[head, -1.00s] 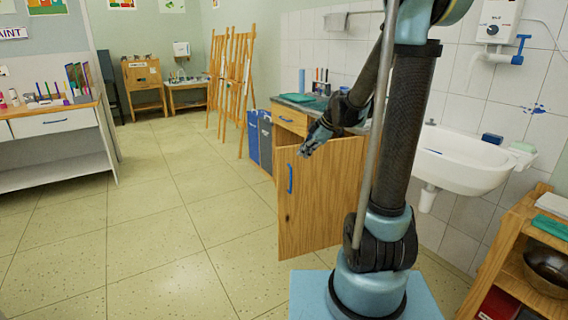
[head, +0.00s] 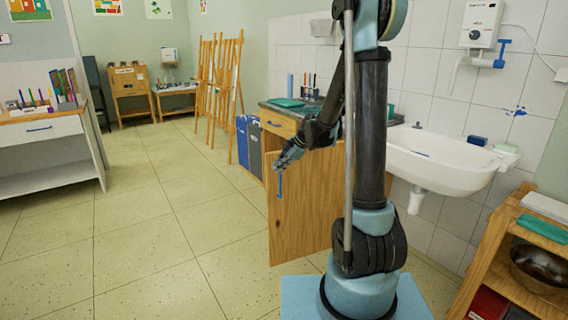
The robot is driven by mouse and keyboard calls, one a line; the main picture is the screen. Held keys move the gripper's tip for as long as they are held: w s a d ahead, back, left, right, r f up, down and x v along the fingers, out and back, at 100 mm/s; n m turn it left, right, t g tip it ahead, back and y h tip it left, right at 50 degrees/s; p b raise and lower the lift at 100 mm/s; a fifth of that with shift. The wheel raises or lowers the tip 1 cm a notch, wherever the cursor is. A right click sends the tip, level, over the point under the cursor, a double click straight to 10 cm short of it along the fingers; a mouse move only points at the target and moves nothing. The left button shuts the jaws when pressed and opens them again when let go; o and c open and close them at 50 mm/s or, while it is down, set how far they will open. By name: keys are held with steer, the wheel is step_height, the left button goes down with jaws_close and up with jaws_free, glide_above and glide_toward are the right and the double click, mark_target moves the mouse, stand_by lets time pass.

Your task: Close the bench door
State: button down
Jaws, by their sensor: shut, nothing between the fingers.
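The bench door (head: 305,215) is a wooden panel with a blue vertical handle (head: 280,183) near its left edge. It stands open, swung out from the wooden bench (head: 278,122), which has a drawer and a dark top. My gripper (head: 280,165) is at the door's upper left, by the top of the handle, and looks shut with nothing in it. I cannot tell whether it touches the door. My arm hides part of the bench and the door's right side.
Blue and grey bins (head: 248,145) stand left of the bench, with wooden easels (head: 220,75) behind. A white sink (head: 440,160) is on the right wall, and a wooden shelf (head: 510,260) is at the lower right. The tiled floor at left is clear.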

mark_target(268, 171)
steer(key=shift+w+a+f, duration=0.35)
steer(key=shift+w+a, duration=0.15)
steer(key=shift+w, duration=0.25)
steer(key=shift+w+a+f, duration=0.4)
steer(key=shift+w+a, duration=0.1)
steer(key=shift+w, duration=0.2)
steer(key=shift+w+a+f, duration=0.35)
steer(key=shift+w+a, duration=0.15)
steer(key=shift+w, duration=0.25)
steer(key=shift+w, duration=0.15)
